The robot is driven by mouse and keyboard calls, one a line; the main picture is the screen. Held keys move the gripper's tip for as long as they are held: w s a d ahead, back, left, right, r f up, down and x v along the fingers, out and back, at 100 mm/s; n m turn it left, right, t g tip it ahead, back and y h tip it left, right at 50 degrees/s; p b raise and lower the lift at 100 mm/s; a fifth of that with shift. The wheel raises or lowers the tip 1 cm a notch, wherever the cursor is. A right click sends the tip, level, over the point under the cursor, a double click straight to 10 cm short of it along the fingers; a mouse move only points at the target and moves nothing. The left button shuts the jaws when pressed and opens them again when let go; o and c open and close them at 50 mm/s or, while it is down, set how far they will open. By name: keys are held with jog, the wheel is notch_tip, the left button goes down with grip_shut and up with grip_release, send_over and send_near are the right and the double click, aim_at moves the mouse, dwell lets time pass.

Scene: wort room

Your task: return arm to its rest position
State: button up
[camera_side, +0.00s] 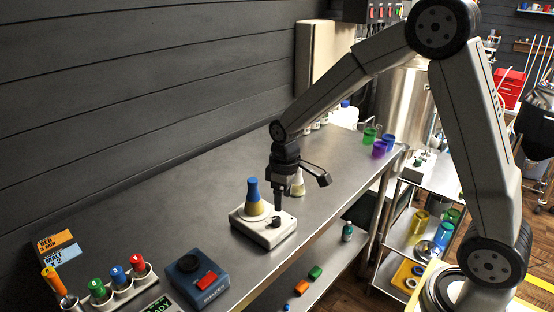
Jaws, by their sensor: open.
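My gripper (299,191) hangs at the end of my raised, bent arm, over the steel bench (200,165). Its jaws are apart, with nothing seen held in them. A flask with a blue top and yellowish contents (254,199) stands upright on a white stirrer-like device (262,228), just left of my gripper.
A blue box with a red switch (207,283) and a rack of colour-capped tubes (120,285) stand at the front left. Green, blue and purple cups (379,149) stand at the far right end. A steel tank (402,100) is behind. Lower shelves hold small items.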

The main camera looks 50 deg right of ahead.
jog(key=s+a+m+t, duration=0.1)
jog(key=s+m+t, duration=0.1)
jog(key=s, duration=1.1)
jog(key=shift+s+a+f+m, duration=0.2)
jog(key=shift+s+a+m, duration=0.2)
jog(key=shift+m, duration=0.5)
